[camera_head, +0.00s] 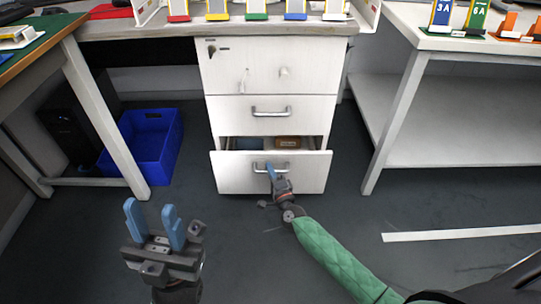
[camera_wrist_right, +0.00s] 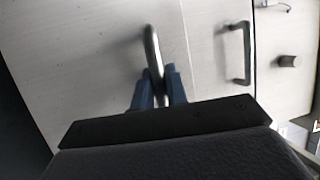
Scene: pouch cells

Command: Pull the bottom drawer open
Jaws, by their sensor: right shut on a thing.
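The bottom drawer (camera_head: 235,176) of the white cabinet is partly open, its front standing out from the drawers above. Inside it I see a blue-grey item (camera_head: 249,143) at the left and a brown item (camera_head: 288,142) at the right. My right gripper (camera_head: 272,171) is at the drawer's metal handle (camera_head: 258,169). In the right wrist view the blue fingers of my right gripper (camera_wrist_right: 160,88) are shut around the handle bar (camera_wrist_right: 150,48). My left gripper (camera_head: 155,222) is open and empty, above the floor at the lower left, away from the cabinet.
The middle drawer (camera_head: 235,115) and top drawer (camera_head: 307,60) are shut. A blue bin (camera_head: 158,150) stands on the floor left of the cabinet. A white shelf unit (camera_head: 440,120) stands to the right. A white strip (camera_head: 460,233) lies on the floor. The floor before the drawer is mostly clear.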

